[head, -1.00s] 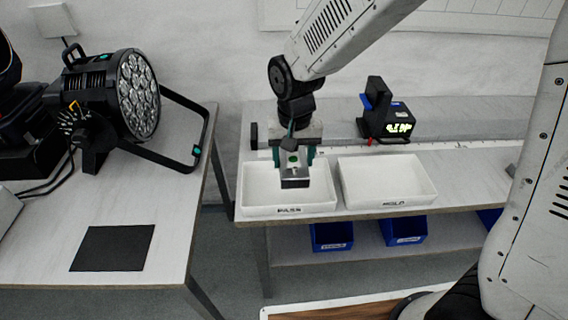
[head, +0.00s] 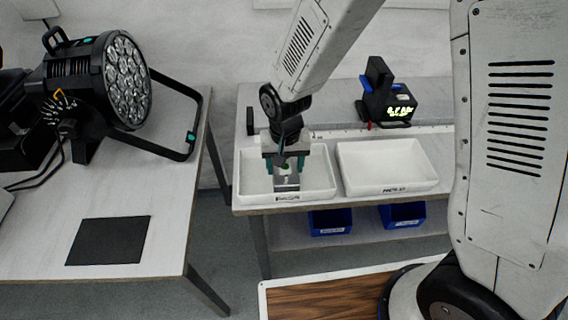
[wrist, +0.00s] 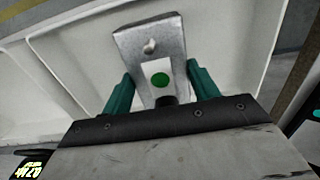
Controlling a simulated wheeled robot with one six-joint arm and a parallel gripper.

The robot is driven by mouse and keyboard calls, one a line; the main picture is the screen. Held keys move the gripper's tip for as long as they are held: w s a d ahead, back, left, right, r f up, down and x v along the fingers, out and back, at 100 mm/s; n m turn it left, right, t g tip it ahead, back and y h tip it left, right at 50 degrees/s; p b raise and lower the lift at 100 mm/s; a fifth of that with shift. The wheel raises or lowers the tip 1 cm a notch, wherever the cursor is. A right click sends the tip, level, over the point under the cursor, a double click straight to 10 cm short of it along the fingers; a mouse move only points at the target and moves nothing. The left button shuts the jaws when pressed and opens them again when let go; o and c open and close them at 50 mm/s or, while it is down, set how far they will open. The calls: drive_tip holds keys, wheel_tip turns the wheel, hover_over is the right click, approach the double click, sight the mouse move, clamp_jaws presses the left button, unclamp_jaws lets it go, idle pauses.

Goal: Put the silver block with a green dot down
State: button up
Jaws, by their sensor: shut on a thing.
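The silver block with a green dot (head: 287,182) is between the green fingers of my gripper (head: 285,167), inside the outline of the left white tray (head: 318,191) in the head view. In the wrist view the block (wrist: 150,52) shows a small metal knob and a white patch with the green dot. My gripper (wrist: 160,92) is shut on it there. The white tray wall lies around it in that view. I cannot tell whether the block touches the tray floor.
A second white tray (head: 388,187) stands to the right on the same bench. A black device with a lit display (head: 385,100) stands behind it. A par can light (head: 105,80) and a black mat (head: 108,241) are on the left table. Blue bins (head: 330,222) sit below.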

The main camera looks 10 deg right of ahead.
sight(285, 167)
drive_tip(key=shift+f, duration=0.1)
drive_tip(key=o, duration=1.4)
wheel_tip(285, 167, up, 12)
drive_tip(key=shift+r, duration=0.15)
drive_tip(key=s+d+r+t, duration=0.1)
drive_tip(key=s+d+r, duration=0.5)
drive_tip(key=d, duration=0.2)
drive_tip(key=s+d+r, duration=0.5)
drive_tip(key=d+r, duration=0.2)
drive_tip(key=d, duration=0.1)
drive_tip(key=s+d, duration=0.1)
drive_tip(key=s, duration=0.2)
drive_tip(key=s+d+r, duration=0.1)
drive_tip(key=s+d, duration=0.1)
drive_tip(key=s, duration=0.1)
drive_tip(key=s+d, duration=0.1)
drive_tip(key=s, duration=0.1)
drive_tip(key=shift+s+d+r, duration=0.25)
drive_tip(key=shift+s, duration=0.15)
